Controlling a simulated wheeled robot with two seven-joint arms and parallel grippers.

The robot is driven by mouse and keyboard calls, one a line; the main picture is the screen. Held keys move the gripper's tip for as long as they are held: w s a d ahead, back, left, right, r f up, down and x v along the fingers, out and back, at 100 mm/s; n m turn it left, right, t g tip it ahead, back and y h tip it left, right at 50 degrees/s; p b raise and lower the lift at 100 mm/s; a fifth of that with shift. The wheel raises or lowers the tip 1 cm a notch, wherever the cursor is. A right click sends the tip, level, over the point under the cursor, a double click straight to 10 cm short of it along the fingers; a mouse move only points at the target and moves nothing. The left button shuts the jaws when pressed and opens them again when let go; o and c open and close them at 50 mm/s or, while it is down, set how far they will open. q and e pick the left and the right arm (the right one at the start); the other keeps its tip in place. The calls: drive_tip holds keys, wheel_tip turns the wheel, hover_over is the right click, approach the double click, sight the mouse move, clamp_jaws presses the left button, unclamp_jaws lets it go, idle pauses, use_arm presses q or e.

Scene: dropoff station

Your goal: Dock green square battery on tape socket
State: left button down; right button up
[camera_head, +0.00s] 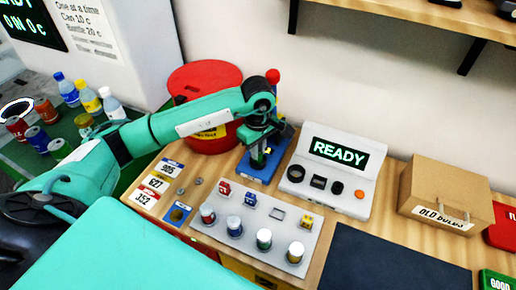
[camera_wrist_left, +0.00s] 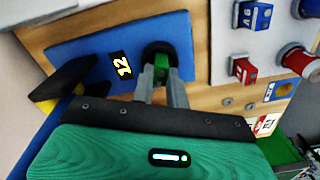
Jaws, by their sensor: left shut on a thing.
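My left gripper (camera_head: 260,150) is shut on a small green block, the green square battery (camera_wrist_left: 161,66), in the left wrist view. Its fingers (camera_wrist_left: 160,88) point at a dark rounded ring (camera_wrist_left: 160,52) on a blue plate (camera_wrist_left: 90,52) with a "12" label. I cannot tell whether the battery is inside the ring or just above it. In the head view the blue plate (camera_head: 250,176) lies under the gripper, with a red-knobbed lever (camera_head: 272,78) behind it. My right gripper is not in view.
A grey tray (camera_head: 222,236) holds several coloured square and round batteries and one empty square outline (camera_head: 277,214). A white console (camera_head: 345,203) reads READY, with dark sockets and an orange button. A cardboard box (camera_head: 440,188), red bin (camera_head: 190,80) and dark mat (camera_head: 385,262) surround them.

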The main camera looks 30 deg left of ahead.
use_arm(q)
drive_tip(key=shift+f+b, duration=0.3)
drive_tip(key=shift+f, duration=0.1)
drive_tip(key=c, duration=1.7)
unclamp_jaws()
wheel_tip(320, 180, up, 11)
drive_tip(key=p, duration=0.4)
